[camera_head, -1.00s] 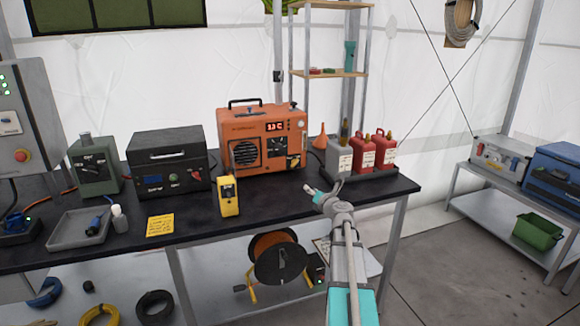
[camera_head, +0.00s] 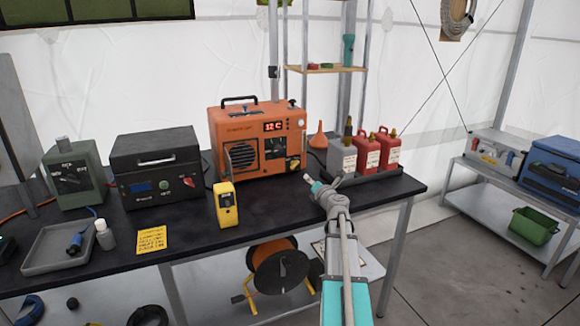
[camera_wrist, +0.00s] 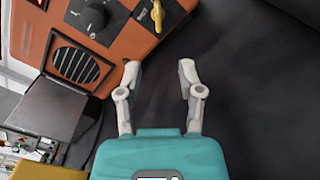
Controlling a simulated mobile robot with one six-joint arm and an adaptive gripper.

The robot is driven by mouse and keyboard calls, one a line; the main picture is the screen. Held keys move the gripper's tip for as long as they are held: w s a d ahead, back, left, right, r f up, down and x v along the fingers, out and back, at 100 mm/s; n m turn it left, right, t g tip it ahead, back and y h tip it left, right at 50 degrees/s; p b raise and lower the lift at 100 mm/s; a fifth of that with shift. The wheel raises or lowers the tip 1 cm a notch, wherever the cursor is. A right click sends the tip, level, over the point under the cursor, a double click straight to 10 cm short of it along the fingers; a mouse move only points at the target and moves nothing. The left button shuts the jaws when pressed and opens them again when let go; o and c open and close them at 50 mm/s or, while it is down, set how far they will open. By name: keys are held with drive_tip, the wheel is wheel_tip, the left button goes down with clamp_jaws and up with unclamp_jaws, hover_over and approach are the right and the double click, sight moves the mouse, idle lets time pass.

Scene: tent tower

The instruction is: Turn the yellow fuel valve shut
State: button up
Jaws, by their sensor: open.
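The yellow fuel valve (camera_head: 293,163) is a small handle on a black plate, low on the right of the orange heater's (camera_head: 228,127) front. In the wrist view the valve (camera_wrist: 157,14) shows at the top edge, partly cut off, beyond my fingertips. The heater (camera_wrist: 95,75) fills the upper left there, with its round black knob and grille. My gripper (camera_head: 309,181) is in front of the heater's right side, above the black bench. In the wrist view my gripper (camera_wrist: 160,72) is open and empty, its two grey fingers apart from the valve.
Grey and red canisters (camera_head: 367,153) stand in a tray just right of my gripper. A yellow handheld device (camera_head: 226,205) stands in front of the heater. An orange funnel (camera_head: 318,136) is behind. The bench top (camera_head: 270,198) between device and gripper is clear.

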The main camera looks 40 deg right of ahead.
sight(295, 164)
drive_tip(key=shift+w, duration=0.25)
drive_tip(key=x, duration=1.3)
drive_tip(key=shift+w+r, duration=0.1)
drive_tip(key=shift+w, duration=0.15)
clamp_jaws()
